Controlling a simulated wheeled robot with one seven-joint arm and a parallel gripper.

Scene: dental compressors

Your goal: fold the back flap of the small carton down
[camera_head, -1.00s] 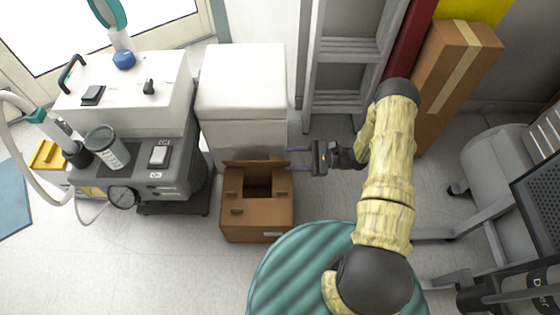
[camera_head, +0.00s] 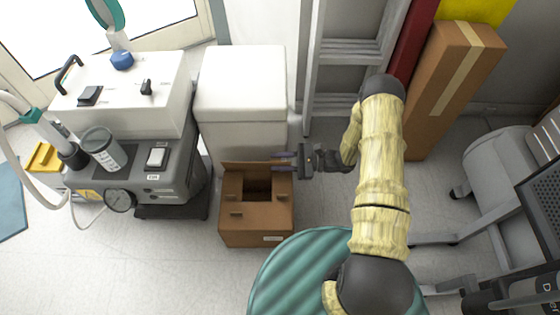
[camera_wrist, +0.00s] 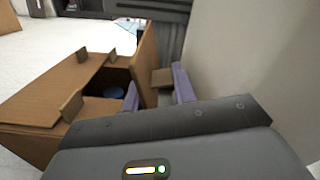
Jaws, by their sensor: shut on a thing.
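The small brown carton (camera_head: 256,222) stands on the floor, its top partly open with a dark gap. Its back flap (camera_head: 240,166) stands up along the rear edge; it also shows upright in the wrist view (camera_wrist: 147,55), with a small tab (camera_wrist: 162,78) on its outer side. The other flaps (camera_wrist: 50,88) lie roughly flat and bear small upright tabs. My gripper (camera_head: 283,161) is at the carton's rear right corner. Its two purple fingers (camera_wrist: 157,90) are on either side of the back flap, shut on it around the tab. The exact contact is partly hidden.
A white cabinet (camera_head: 241,90) stands close behind the carton. A compressor unit (camera_head: 130,160) is to its left. A round teal striped surface (camera_head: 290,275) is at the front right. A ladder (camera_head: 345,50) leans behind my arm. Floor at the front left is clear.

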